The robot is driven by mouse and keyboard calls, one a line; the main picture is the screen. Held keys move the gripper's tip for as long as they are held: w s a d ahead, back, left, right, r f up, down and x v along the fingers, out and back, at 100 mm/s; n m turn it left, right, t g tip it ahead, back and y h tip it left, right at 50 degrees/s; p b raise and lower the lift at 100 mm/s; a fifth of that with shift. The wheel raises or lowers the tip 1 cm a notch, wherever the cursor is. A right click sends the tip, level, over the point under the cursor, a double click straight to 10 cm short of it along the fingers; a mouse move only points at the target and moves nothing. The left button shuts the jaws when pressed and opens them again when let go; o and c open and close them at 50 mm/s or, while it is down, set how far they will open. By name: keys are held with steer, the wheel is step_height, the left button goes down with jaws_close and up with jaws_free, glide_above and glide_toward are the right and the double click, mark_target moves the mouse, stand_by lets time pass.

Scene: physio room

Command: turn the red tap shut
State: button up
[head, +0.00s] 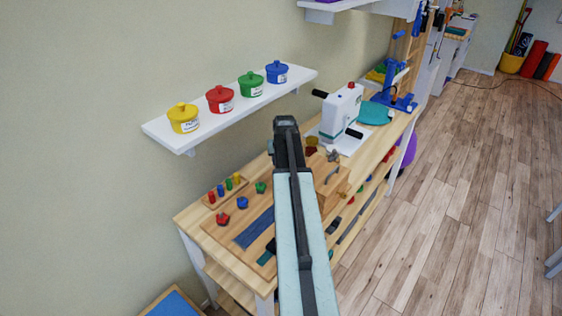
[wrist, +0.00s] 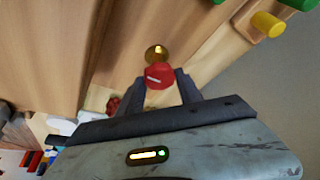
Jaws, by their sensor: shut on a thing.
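The red tap (wrist: 158,76) is in the upper middle of the wrist view, a red handle with a short pale mark on it, in front of a round brass fitting (wrist: 157,52). My gripper (wrist: 162,88) has one dark finger on each side of the red handle and is shut on it. In the head view my arm runs up the middle of the picture and hides the fingers. A small dark red piece (head: 311,149), which looks like the tap, shows beside the arm on the bench; its exact turn cannot be told there.
The wooden bench (head: 188,219) holds a peg rack, coloured knobs and a wooden box (head: 333,192) close to my arm. A white wall shelf (head: 157,130) carries several coloured pots. The floor (head: 440,210) at right is clear.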

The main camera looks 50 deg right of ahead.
stand_by(0.3)
steer(key=o, duration=1.4)
steer(key=shift+c, duration=0.2)
steer(key=shift+r, duration=0.15)
steer(key=p+v, duration=0.7)
steer(key=shift+r, duration=0.25)
steer(key=shift+s, duration=0.1)
